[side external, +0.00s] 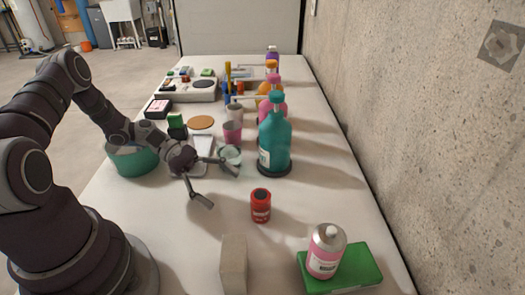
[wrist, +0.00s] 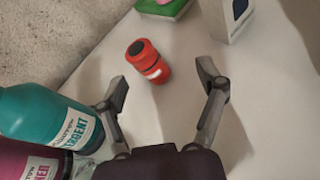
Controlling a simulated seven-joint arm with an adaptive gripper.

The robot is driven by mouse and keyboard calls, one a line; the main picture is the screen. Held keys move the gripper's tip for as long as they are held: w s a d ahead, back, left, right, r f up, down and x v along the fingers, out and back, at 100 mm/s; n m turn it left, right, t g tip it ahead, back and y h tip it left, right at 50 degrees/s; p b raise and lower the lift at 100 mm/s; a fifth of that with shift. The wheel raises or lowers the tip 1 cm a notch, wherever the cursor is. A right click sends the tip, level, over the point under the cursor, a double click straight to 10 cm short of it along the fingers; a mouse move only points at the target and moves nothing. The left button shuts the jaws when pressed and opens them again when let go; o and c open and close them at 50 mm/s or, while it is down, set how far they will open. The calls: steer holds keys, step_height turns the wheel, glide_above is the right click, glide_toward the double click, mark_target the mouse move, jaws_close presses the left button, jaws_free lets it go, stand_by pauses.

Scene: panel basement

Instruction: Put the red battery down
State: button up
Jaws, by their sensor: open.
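The red battery (side external: 261,206), a short red cylinder with a dark top and a pale label, stands upright on the white table (side external: 330,205). It also shows in the wrist view (wrist: 150,62), just beyond the fingertips and nearer the left one. My gripper (side external: 218,186) is open and empty, its fingers spread wide. In the side view it is to the left of the battery and apart from it. In the wrist view the gripper (wrist: 164,84) has bare table between its fingers.
A teal pump bottle (side external: 274,143) stands behind the battery, with more bottles and cups further back. A pink-labelled bottle (side external: 326,252) stands on a green block (side external: 356,270) at front right. A pale upright block (side external: 233,262) is at the front. Table around the battery is clear.

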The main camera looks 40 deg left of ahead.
mark_target(259, 194)
steer(key=n+t, duration=0.1)
steer(key=n+t+h, duration=0.1)
steer(key=n+t, duration=0.1)
steer(key=n+t+h, duration=0.1)
steer(key=n, duration=0.1)
steer(key=shift+w+a+f+t, duration=0.15)
steer(key=shift+f+t, duration=0.25)
steer(key=shift+n, duration=0.3)
steer(key=x, duration=0.7)
steer(key=shift+w+f, duration=0.15)
steer(key=shift+w, duration=0.2)
jaws_close()
step_height(259, 194, up, 9)
steer(key=shift+r, duration=0.2)
steer(key=w+d+n+t+y, duration=0.7)
steer(key=w+n+t+y, duration=0.15)
steer(key=w, duration=0.35)
steer(key=shift+y, duration=0.45)
steer(key=f, duration=0.9)
steer(key=shift+w+d+f, duration=0.1)
steer(key=shift+w+d, duration=0.05)
steer(key=shift+w, duration=0.1)
